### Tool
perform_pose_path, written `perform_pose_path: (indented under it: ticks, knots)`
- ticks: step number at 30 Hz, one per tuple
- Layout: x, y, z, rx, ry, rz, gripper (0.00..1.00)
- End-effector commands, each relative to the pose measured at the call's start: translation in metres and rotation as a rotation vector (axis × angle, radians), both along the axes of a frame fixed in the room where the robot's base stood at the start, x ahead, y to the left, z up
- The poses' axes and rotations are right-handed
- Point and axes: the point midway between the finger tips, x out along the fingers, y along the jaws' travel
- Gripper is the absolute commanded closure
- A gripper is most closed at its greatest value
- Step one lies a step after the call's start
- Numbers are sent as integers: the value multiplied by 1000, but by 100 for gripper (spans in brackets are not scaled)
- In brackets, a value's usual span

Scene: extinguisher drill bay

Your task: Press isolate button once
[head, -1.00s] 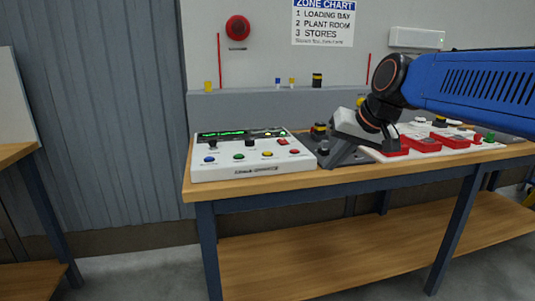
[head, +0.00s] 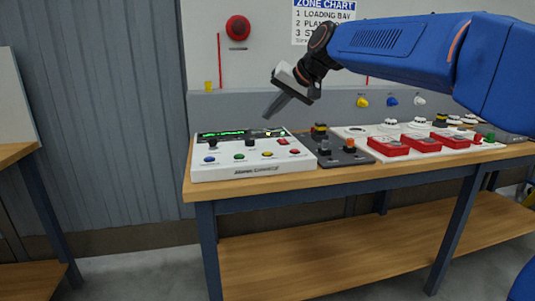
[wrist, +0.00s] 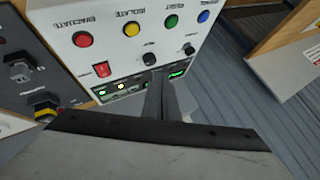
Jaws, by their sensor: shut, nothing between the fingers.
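The white control panel (head: 255,172) lies on the bench. Its yellow button (head: 267,154) is third along the front row. In the wrist view the yellow button (wrist: 132,29) has the label ISOLATE beside it. My gripper (head: 268,115) is shut and empty, held above the panel's back edge, clear of it and tilted down to the left. In the wrist view my gripper (wrist: 160,78) points across the display side of the panel, apart from the yellow button and hiding part of the display.
Red (wrist: 82,39), green (wrist: 171,21) and blue (wrist: 204,16) buttons flank the yellow one. Two black knobs and a red rocker switch (wrist: 102,70) sit nearby. A dark panel (head: 343,156) with knobs and red-framed boxes (head: 389,146) stand to the right. Air above the panel is clear.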

Motion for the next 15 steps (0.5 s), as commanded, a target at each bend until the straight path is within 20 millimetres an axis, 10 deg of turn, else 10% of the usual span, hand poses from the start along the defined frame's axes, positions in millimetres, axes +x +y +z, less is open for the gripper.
perform_pose_path:
  ticks: [15]
  knots:
    - [-1, 0, -44, -1, 2, 1, 100]
